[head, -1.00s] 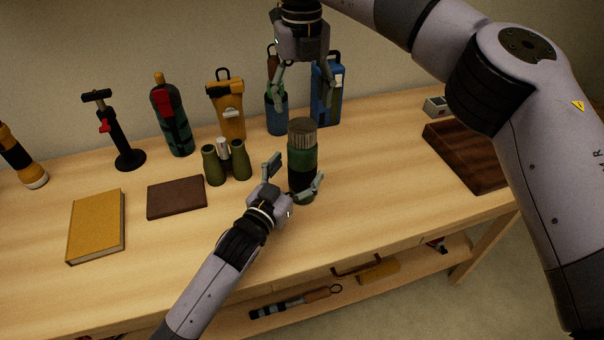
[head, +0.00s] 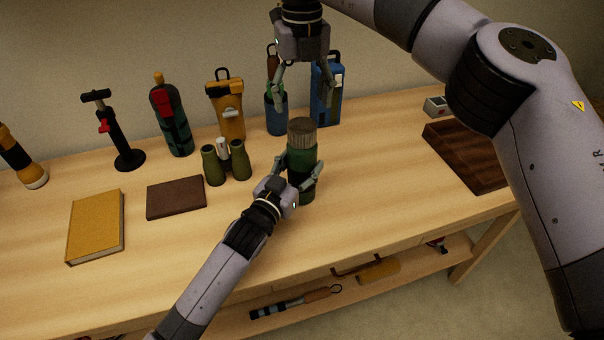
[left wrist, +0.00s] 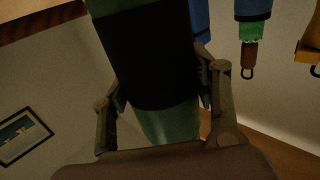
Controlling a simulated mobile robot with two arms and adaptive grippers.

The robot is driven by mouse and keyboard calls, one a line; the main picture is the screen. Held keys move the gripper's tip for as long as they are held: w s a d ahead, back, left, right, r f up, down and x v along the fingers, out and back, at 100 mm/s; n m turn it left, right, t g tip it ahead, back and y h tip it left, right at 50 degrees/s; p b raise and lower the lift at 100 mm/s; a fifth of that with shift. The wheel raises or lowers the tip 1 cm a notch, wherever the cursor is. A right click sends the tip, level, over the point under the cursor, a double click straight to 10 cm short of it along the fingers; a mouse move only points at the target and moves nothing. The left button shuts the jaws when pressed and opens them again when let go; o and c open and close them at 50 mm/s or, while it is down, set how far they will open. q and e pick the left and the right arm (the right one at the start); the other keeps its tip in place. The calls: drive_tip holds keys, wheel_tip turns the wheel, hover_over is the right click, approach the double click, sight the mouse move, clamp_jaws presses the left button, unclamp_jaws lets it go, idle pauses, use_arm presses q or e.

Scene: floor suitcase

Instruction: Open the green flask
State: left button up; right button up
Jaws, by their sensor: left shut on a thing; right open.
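The green flask (head: 302,160) stands upright on the bench, with a ribbed grey-brown cap (head: 301,131) on top and a black band around its body. My left gripper (head: 301,174) is shut on the flask's body from the front left. In the left wrist view the flask's black band (left wrist: 158,65) fills the space between the fingers (left wrist: 160,103). My right gripper (head: 303,98) is open and empty in the air above and behind the flask cap, pointing down.
Green binoculars (head: 226,163) stand close left of the flask. A brown notebook (head: 176,197) and a yellow book (head: 96,226) lie left.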

sight(302, 125)
use_arm(q)
clamp_jaws()
use_arm(e)
drive_tip(key=m, duration=1.3)
drive_tip(key=shift+f, duration=0.15)
drive_tip(key=shift+m, duration=0.3)
drive_tip(key=shift+f, duration=3.9)
drive_tip(key=shift+c, duration=0.5)
